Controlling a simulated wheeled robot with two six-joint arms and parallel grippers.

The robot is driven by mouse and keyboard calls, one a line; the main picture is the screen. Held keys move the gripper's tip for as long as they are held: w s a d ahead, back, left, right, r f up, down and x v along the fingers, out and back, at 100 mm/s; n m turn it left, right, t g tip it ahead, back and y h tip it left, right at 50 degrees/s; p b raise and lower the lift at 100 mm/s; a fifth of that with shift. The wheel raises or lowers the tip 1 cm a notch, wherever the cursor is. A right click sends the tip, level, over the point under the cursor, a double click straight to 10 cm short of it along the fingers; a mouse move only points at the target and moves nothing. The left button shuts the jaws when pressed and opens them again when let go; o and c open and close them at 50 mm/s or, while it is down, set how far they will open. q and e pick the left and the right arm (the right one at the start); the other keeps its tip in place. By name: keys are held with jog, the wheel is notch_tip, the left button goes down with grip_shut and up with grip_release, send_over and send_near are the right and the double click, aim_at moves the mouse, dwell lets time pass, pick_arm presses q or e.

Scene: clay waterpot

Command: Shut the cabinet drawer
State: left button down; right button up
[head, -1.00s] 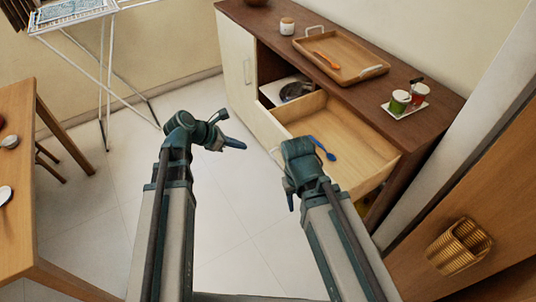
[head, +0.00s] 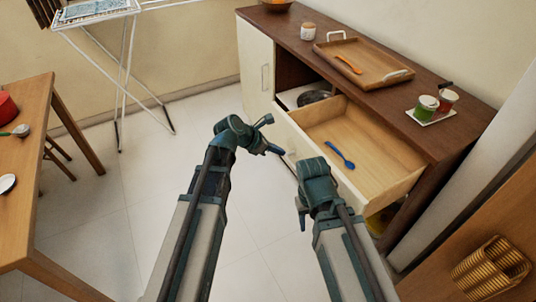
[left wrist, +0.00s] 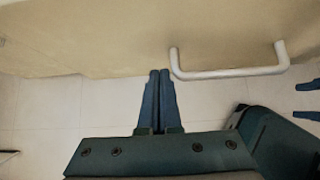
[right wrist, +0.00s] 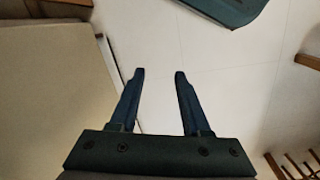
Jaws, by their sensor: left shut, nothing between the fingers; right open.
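The wooden cabinet (head: 400,106) stands at the right with its drawer (head: 378,145) pulled out. A blue spoon (head: 340,155) lies in the drawer. My left gripper (head: 281,152) is shut and empty, its tips close to the cream drawer front. In the left wrist view the shut fingers (left wrist: 160,74) point at the cream panel (left wrist: 110,35), just left of its metal bar handle (left wrist: 230,72); I cannot tell whether they touch. My right gripper (right wrist: 160,75) is open and empty, pointing down over the floor. In the head view the right arm hides part of the drawer front.
On the cabinet top are a wooden tray (head: 340,52) with an orange spoon (head: 348,64), a small jar (head: 308,32) and two cups on a white saucer (head: 432,118). A wooden table (head: 38,150) stands left, a drying rack (head: 125,80) behind. A wicker basket (head: 490,268) is lower right. Floor between is clear.

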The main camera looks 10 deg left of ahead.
pick_arm(q)
jog(key=shift+w+d, duration=0.55)
jog(key=shift+d, duration=0.2)
jog(key=w+d, duration=0.5)
jog(key=d, duration=0.2)
jog(key=w+d, duration=0.5)
jog(key=d, duration=0.2)
jog(key=w+d, duration=0.5)
jog(key=d, duration=0.2)
jog(key=shift+w+d, duration=0.15)
jog(key=shift+w, duration=0.15)
jog(key=shift+d+r, duration=0.1)
jog(key=shift+w+d, duration=0.1)
